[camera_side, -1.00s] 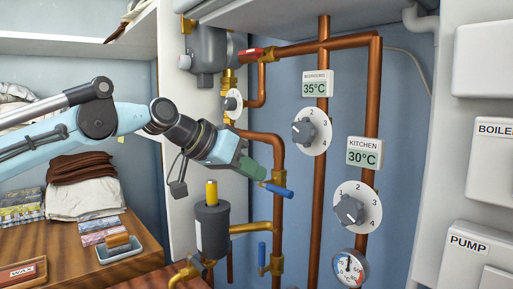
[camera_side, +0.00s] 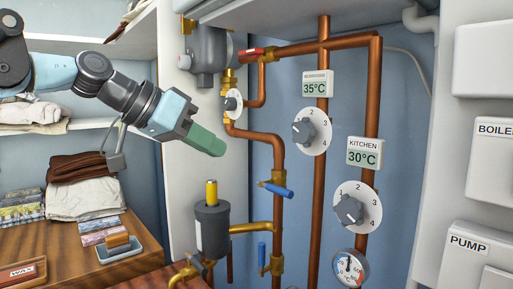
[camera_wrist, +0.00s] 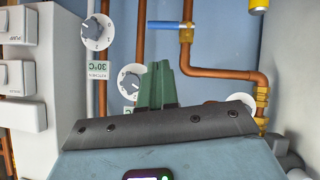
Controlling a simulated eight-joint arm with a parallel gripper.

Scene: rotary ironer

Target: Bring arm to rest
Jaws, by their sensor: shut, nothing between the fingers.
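My gripper (camera_side: 217,150) has green fingers and is shut and empty. In the side view it hangs in the air to the left of the copper pipes, tilted down to the right, above the grey canister with a yellow top (camera_side: 212,229). The blue-handled valve (camera_side: 276,189) on the copper pipe is right of and below the fingertips, apart from them. In the wrist view the shut green fingers (camera_wrist: 158,72) point up the picture, and the blue valve handle (camera_wrist: 165,26) shows beyond them.
Copper pipes (camera_side: 320,200) carry dials and temperature displays, 35°C (camera_side: 316,84) and 30°C (camera_side: 365,152). White boxes (camera_side: 490,160) stand at the right. Folded cloths (camera_side: 92,200) and a tray (camera_side: 120,252) lie on the wooden counter at left. Shelves (camera_side: 60,45) hang behind my arm.

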